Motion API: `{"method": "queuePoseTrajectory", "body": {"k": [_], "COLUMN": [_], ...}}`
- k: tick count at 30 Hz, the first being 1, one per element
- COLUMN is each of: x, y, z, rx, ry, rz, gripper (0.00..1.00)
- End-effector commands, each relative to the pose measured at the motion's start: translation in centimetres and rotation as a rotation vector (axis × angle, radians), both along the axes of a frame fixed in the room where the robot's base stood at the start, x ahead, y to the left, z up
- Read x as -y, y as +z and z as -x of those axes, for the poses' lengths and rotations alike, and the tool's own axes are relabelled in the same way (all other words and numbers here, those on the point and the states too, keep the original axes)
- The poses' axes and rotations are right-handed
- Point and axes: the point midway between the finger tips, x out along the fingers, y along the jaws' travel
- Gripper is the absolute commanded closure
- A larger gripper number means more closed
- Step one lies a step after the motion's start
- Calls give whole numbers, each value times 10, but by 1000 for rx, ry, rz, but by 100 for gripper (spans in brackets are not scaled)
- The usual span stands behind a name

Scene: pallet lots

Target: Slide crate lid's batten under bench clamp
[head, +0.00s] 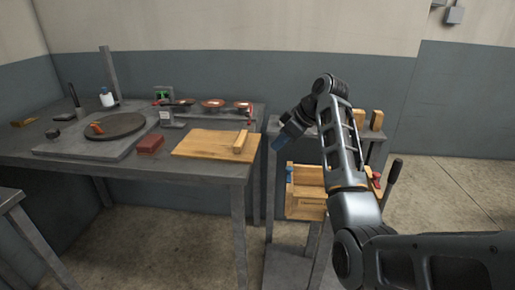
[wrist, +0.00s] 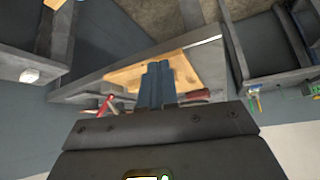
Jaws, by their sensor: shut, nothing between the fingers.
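The crate lid (head: 205,146), a flat wooden board, lies on the grey bench near its front right edge. Its batten (head: 240,141) stands up as a short wooden strip near the lid's right end.
A wooden crate (head: 305,205) sits on a grey stand right of the bench, partly behind my arm. A red block (head: 150,144) lies left of the lid. A dark round disc (head: 114,126) and a white bottle (head: 106,97) are farther left. Open floor lies at right.

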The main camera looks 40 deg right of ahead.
Motion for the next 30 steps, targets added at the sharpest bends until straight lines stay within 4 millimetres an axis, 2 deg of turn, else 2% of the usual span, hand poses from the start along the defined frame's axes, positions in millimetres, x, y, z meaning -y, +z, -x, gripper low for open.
{"method": "queuePoseTrajectory", "body": {"k": [5,15,21,30], "x": [-8,-30,-39,-38], "y": [2,1,1,-17], "z": [-21,-84,-112,-110], "rx": [1,1,2,-1], "ry": [5,5,4,2], "rz": [0,0,-1,-1], "gripper": [100,100,100,100]}}
